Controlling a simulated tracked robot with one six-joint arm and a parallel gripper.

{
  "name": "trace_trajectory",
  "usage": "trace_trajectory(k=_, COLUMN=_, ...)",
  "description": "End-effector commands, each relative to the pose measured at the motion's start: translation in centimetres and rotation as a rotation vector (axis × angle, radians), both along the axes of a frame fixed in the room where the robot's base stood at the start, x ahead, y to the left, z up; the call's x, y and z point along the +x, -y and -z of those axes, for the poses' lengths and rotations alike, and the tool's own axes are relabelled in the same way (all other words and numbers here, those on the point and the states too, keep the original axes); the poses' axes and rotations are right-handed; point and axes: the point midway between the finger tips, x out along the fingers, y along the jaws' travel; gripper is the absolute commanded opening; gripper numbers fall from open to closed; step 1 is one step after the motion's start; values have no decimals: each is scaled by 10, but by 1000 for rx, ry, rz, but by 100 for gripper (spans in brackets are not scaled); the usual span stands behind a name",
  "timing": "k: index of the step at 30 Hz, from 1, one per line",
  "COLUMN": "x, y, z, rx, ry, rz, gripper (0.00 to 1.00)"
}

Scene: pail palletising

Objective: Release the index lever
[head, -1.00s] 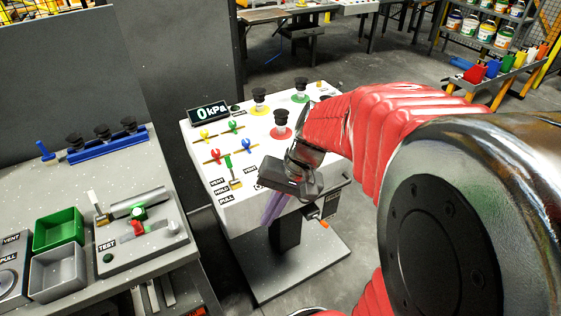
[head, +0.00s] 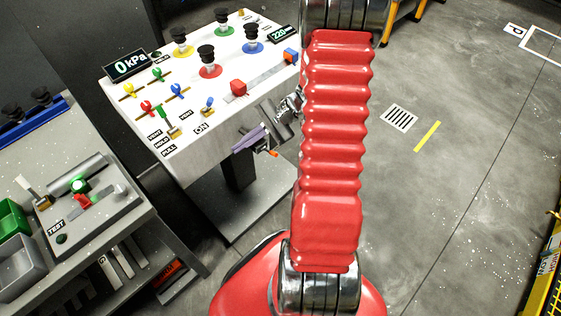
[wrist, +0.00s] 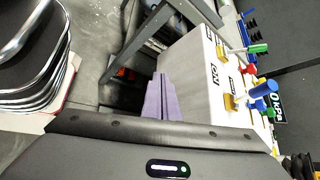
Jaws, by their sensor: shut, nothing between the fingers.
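My gripper (head: 236,149) is shut and empty, its purple fingers just off the front edge of the white control panel (head: 185,70). Its fingers also show in the wrist view (wrist: 160,97), close together, beside the panel's front face. An orange-ended handle (head: 272,153) sticks out just below and right of the gripper; its mounting is hidden behind the gripper. An orange-red part (wrist: 122,72) shows left of the fingers in the wrist view. I read no index label, so I cannot tell for sure that this handle is the index lever.
A test bench (head: 90,205) stands at the left. Floor at the right is open.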

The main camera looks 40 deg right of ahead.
Motion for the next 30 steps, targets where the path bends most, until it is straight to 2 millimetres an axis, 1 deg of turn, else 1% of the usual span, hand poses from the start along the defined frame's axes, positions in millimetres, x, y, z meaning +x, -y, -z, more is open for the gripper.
trace_trajectory(k=1, x=0, y=9, z=11, rx=36, ry=-6, rz=42, gripper=0)
trace_trajectory(k=8, x=1, y=48, z=53, rx=176, ry=-7, rz=230, gripper=0)
trace_trajectory(k=16, x=-8, y=94, z=107, rx=327, ry=5, rz=461, gripper=0)
trace_trajectory(k=23, x=-26, y=130, z=158, rx=444, ry=24, rz=667, gripper=0)
trace_trajectory(k=30, x=-54, y=161, z=216, rx=553, ry=49, rz=890, gripper=0)
